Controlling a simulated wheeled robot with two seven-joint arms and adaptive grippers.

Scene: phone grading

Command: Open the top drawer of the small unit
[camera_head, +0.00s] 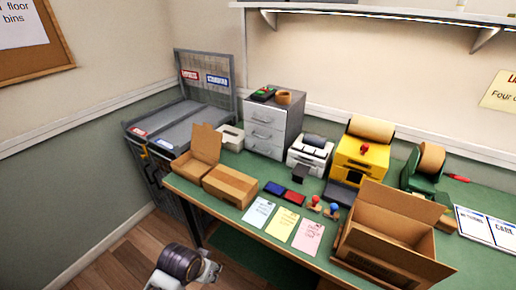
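The small unit (293,118) is a grey metal cabinet near the back of the green table, with three drawers in its pale front. The top drawer (264,115) looks shut, flush with the drawers below, and has a small handle. My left gripper (211,270) is low at the bottom of the head view, in front of the table and well away from the unit. Its fingers are too small and partly hidden to tell whether they are open. My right gripper is not in view.
An open carton (206,145) and a closed brown box (230,186) stand in front of the unit. A white printer (309,155) is to its right and a white tissue-like box (230,138) to its left. A tan roll (284,97) sits on its top. A large open carton (392,235) is at front right.

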